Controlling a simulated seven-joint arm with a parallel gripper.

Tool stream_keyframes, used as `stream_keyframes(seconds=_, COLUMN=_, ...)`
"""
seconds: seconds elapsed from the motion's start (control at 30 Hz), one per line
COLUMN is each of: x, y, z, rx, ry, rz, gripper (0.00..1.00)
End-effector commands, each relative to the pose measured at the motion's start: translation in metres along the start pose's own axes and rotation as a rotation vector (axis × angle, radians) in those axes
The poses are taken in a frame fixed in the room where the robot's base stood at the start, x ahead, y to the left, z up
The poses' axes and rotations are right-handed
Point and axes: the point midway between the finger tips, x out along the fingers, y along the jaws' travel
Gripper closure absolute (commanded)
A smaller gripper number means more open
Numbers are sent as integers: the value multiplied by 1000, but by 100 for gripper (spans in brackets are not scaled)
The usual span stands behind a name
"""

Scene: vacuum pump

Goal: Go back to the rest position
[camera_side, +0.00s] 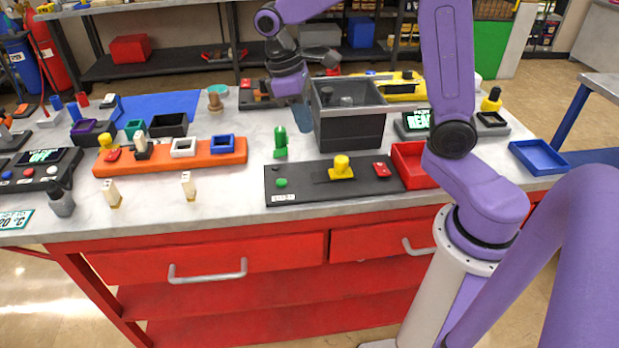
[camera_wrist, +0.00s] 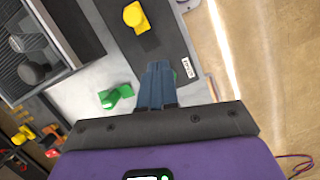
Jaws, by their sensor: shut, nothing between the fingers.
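My gripper (camera_side: 303,122) hangs above the workbench, just left of the grey bin (camera_side: 350,133) in the side view. Its blue fingers are together and empty; they show in the wrist view (camera_wrist: 157,72), in front of a black panel. A small green part (camera_side: 280,142) stands on the bench below and left of the fingers. It also shows in the wrist view (camera_wrist: 115,95), left of the fingers and apart from them. No rest position is marked in either view.
The black panel (camera_side: 305,182) bears a yellow knob (camera_side: 341,168). A red tray (camera_side: 411,166) is beside it. An orange holder (camera_side: 170,158) lies left, and a blue tray (camera_side: 540,156) far right. Bare bench lies between the orange holder and the panel.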

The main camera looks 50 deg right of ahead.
Motion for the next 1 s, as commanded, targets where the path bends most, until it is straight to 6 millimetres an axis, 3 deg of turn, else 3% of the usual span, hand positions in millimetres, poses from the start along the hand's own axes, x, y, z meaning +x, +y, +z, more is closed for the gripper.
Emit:
stream_keyframes(seconds=0.2, x=8, y=-48, z=36, rx=-157, ry=83, rz=40, gripper=100)
stream_keyframes(seconds=0.5, x=30, y=-98, z=97, rx=-370, ry=192, rz=65, gripper=100)
stream_keyframes(seconds=0.8, x=56, y=-123, z=151, rx=-546, ry=274, rz=63, gripper=100)
stream_keyframes(seconds=1.0, x=63, y=-126, z=163, rx=-584, ry=291, rz=59, gripper=100)
